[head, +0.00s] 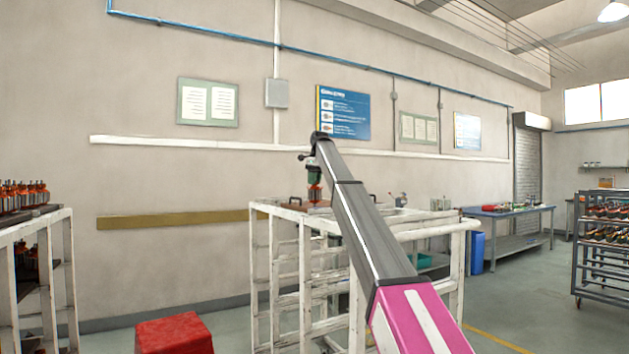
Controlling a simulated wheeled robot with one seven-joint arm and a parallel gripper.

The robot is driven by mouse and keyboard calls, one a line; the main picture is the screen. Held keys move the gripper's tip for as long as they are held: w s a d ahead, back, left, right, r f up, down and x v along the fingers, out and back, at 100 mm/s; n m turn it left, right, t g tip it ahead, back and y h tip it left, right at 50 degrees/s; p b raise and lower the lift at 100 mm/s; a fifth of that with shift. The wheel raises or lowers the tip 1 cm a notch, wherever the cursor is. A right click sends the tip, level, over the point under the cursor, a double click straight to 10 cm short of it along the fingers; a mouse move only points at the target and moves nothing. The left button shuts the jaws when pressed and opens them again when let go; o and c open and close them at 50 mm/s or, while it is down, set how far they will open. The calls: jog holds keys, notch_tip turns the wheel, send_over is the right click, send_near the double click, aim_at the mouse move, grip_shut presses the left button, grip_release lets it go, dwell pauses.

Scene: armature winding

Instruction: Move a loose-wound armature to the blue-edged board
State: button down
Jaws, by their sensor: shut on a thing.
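My gripper (314,172) is at the far end of my outstretched arm, above a white-framed bench in the middle. It is shut on an armature (314,193), with its copper-orange winding showing below the jaws. The armature hangs roughly upright, close over or touching a brownish board (290,208) with dark handles on the bench top; I cannot tell which. My arm hides part of this board, and no blue edge can be made out on it. More orange armatures (22,196) stand in rows on a rack at the left.
The white-framed bench (276,275) has open rails and a raised rail at the right. A red box (173,334) stands on the floor at front left. A blue-topped table (508,211) and a wheeled rack (604,247) are at the right, with clear floor between.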

jog(key=shift+f, duration=0.6)
dwell(0.8)
jog(key=c, duration=0.8)
grip_release()
jog(key=shift+o, duration=0.2)
jog(key=r, duration=0.3)
jog(key=d+r, duration=0.1)
jog(key=r, duration=0.6)
jog(key=shift+s+d+r, duration=0.2)
jog(key=shift+s+r, duration=0.1)
jog(key=shift+s, duration=0.05)
jog(key=shift+w, duration=0.1)
